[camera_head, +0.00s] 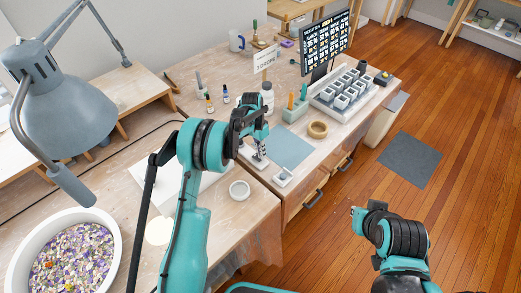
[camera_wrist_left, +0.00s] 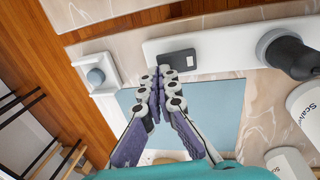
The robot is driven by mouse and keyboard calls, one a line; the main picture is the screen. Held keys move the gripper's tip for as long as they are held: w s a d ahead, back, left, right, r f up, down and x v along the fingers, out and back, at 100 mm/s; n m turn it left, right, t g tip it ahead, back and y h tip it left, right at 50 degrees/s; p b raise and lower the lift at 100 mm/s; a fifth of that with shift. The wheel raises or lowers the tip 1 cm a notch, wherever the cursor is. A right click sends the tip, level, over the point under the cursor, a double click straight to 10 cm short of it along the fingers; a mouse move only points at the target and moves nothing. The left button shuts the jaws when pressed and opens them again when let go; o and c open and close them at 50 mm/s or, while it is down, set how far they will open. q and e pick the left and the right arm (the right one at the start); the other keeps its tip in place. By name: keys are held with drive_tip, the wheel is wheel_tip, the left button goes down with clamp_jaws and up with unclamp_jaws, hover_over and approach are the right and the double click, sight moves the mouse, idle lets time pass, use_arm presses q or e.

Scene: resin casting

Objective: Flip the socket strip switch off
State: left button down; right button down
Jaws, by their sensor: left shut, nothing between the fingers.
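In the left wrist view the socket strip (camera_wrist_left: 222,42) is a long white bar. A dark grey rocker switch (camera_wrist_left: 178,59) sits near its left end, and a dark round plug (camera_wrist_left: 290,56) stands in it at the right. My left gripper (camera_wrist_left: 163,74) is shut and empty. Its fingertips are at the switch's lower left edge; I cannot tell whether they touch. In the head view the left gripper (camera_head: 260,158) points down over the workbench, and I cannot make out the strip there. My right arm shows at the lower right without its fingers.
A blue mat (camera_head: 290,147) lies beside the left gripper. A small white holder with a grey ball (camera_wrist_left: 96,76) is close by; it also shows in the head view (camera_head: 283,176). White bottles (camera_wrist_left: 287,163) stand near. A tape roll (camera_head: 317,129) and a mould tray (camera_head: 345,93) are farther right.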

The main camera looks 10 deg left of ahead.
idle(0.3)
use_arm(q)
drive_tip(key=shift+s+d+f, duration=0.15)
drive_tip(key=shift+d+f, duration=0.05)
drive_tip(key=shift+f, duration=0.2)
drive_tip(key=shift+f+t+y+b, duration=0.1)
drive_tip(key=shift+t+y+b, duration=0.2)
drive_tip(key=shift+y, duration=0.2)
drive_tip(key=shift+a, duration=0.1)
drive_tip(key=shift+a, duration=0.1)
drive_tip(key=shift+w+a+r, duration=0.3)
drive_tip(key=shift+w+a, duration=0.1)
drive_tip(key=shift+a, duration=0.1)
